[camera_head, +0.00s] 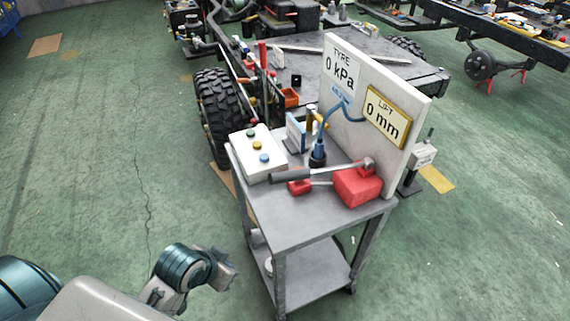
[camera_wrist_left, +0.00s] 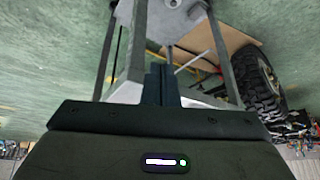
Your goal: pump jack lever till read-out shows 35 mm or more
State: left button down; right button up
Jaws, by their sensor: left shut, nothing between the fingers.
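The red jack (camera_head: 357,186) sits on the right part of the grey cart top (camera_head: 300,222). Its lever (camera_head: 293,177), with a dark grip, lies low and points left across the cart. The yellow-framed lift read-out (camera_head: 384,118) on the white board shows 0 mm. My left gripper (camera_head: 228,270) is left of and in front of the cart, below its top and apart from the lever. It is shut and empty. In the left wrist view its dark fingers (camera_wrist_left: 162,84) show against the cart's legs. My right gripper is not in view.
A white box with coloured buttons (camera_head: 259,155) stands at the cart's back left. A blue hose (camera_head: 325,126) runs from a dark fitting to the board, whose tyre read-out (camera_head: 339,76) shows 0 kPa. A wheeled chassis (camera_head: 219,108) stands behind. The floor at left is clear.

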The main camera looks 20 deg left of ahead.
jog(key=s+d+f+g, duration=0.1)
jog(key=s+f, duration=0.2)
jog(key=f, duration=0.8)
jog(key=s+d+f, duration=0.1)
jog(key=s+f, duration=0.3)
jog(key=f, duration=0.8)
pick_arm(q)
jog(key=w+d+r+m+t+h, duration=0.1)
jog(key=w+r+m+t+h, duration=0.1)
jog(key=w+r, duration=0.5)
jog(key=w+d+r+m+t+h, duration=0.1)
jog(key=w+r+m+h, duration=0.4)
jog(key=r, duration=1.1)
jog(key=w+m, duration=0.1)
jog(key=w, duration=0.2)
jog(key=shift+w+d+t+h, duration=0.15)
jog(key=shift+w+t+h, duration=0.15)
jog(key=shift+t, duration=0.1)
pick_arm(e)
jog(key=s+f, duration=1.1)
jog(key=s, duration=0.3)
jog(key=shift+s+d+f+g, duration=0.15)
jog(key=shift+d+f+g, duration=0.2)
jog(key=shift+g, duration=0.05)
